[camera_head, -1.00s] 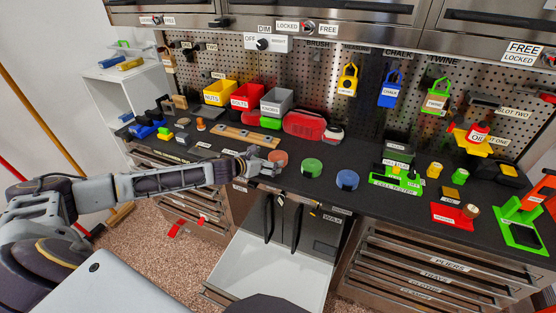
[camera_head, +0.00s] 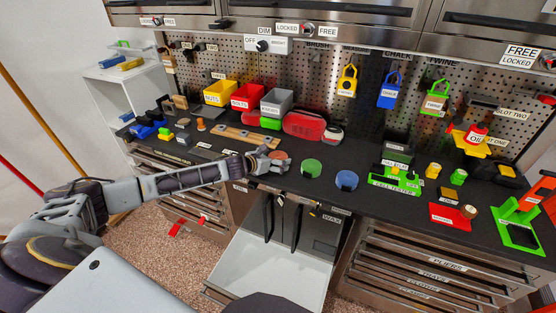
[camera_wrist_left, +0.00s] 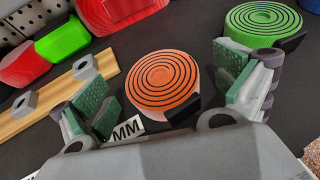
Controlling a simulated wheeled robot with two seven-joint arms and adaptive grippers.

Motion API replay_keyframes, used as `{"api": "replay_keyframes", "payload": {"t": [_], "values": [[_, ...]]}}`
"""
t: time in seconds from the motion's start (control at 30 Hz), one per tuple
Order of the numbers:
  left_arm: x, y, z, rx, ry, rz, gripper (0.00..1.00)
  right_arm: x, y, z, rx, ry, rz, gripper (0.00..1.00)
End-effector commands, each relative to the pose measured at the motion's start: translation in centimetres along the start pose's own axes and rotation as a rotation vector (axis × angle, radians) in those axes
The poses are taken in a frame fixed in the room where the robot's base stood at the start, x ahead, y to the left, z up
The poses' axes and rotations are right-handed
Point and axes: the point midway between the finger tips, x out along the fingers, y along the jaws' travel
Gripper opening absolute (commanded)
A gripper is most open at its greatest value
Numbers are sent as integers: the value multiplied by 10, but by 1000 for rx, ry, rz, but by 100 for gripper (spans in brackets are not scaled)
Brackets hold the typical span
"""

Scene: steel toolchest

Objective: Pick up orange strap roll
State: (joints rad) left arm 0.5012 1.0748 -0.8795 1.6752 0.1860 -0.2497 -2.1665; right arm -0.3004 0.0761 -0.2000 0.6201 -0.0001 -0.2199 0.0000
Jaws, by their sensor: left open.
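The orange strap roll (camera_wrist_left: 160,80) is a flat coil with dark spiral lines and a dark tail. It lies on the dark worktop, and in the head view its top (camera_head: 279,155) shows just past my left fingers. My left gripper (camera_wrist_left: 165,102) is open, with one green-padded finger to the left of the roll and one to its right. Both fingers look apart from the roll. In the head view my left gripper (camera_head: 270,162) hides part of the roll. My right gripper is not in view.
A green strap roll (camera_wrist_left: 262,20) lies close to the right finger, and a blue roll (camera_head: 346,180) is farther right. A wooden rail (camera_wrist_left: 60,100) and a red case (camera_head: 304,124) are behind. An open drawer (camera_head: 266,268) is below the worktop edge.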

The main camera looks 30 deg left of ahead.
Motion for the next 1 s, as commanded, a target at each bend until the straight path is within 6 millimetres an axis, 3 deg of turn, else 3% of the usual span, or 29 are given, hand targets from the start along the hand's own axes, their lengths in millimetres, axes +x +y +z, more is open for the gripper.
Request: {"api": "replay_keyframes", "payload": {"t": [0.5, 0.9, 1.0], "values": [[1, 0, 0, 0, 0, 0, 99, 0, 6, 1, -3, -1, 6, 0], [1, 0, 0, 0, 0, 0, 48, 0, 6, 1, -3, -1, 6, 0], [1, 0, 0, 0, -1, 0, 48, 0, 5, 1, -2, -1, 5, 0]]}}
